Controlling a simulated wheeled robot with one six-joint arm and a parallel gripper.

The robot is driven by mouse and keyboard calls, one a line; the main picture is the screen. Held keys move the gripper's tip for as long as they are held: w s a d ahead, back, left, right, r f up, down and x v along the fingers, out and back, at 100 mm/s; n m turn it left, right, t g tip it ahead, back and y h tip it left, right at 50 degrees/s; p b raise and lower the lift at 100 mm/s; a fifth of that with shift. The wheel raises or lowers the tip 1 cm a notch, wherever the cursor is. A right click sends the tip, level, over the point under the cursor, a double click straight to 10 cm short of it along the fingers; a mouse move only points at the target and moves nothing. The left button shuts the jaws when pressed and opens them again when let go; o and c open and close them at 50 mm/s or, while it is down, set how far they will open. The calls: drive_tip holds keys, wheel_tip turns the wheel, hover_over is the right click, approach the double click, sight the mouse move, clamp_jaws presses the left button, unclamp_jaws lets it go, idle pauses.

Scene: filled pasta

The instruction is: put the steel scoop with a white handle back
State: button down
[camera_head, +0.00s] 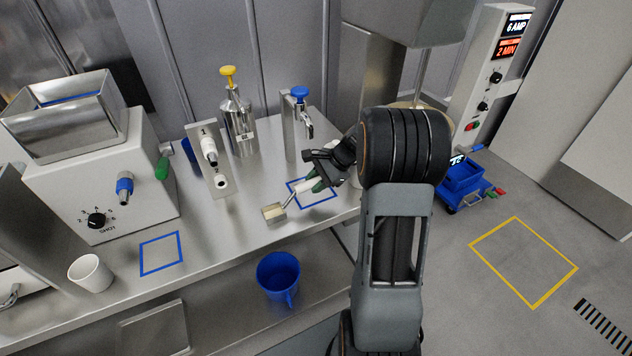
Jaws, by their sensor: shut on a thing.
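The steel scoop with a white handle (274,213) is near the front edge of the steel counter. Its boxy scoop end points to the lower left, and its thin shaft runs up to the white handle (304,187). My gripper (316,184) is shut on the handle, with green at its fingertips. The handle is over a blue outlined square (329,203) marked on the counter, while the scoop end lies left of that outline. I cannot tell whether the scoop touches the counter. My arm hides part of the counter to the right.
A white stand with two white fittings (214,165), a yellow-topped steel bottle (238,120) and a blue-knobbed tap (300,115) stand behind. A machine (100,170), a white cup (90,273) and another blue square (161,253) are left. A blue bucket (278,275) sits below.

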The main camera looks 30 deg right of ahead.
drive_tip(key=c, duration=0.9)
unclamp_jaws()
drive_tip(key=shift+f, duration=0.1)
drive_tip(key=shift+o, duration=0.2)
drive_tip(key=v, duration=1.1)
drive_tip(key=s+a+n+t+h, duration=0.1)
drive_tip(key=s+a+n+h, duration=0.6)
drive_tip(key=s+a+n, duration=0.8)
drive_tip(key=shift+a+n, duration=0.9)
drive_tip(key=shift+s, duration=0.1)
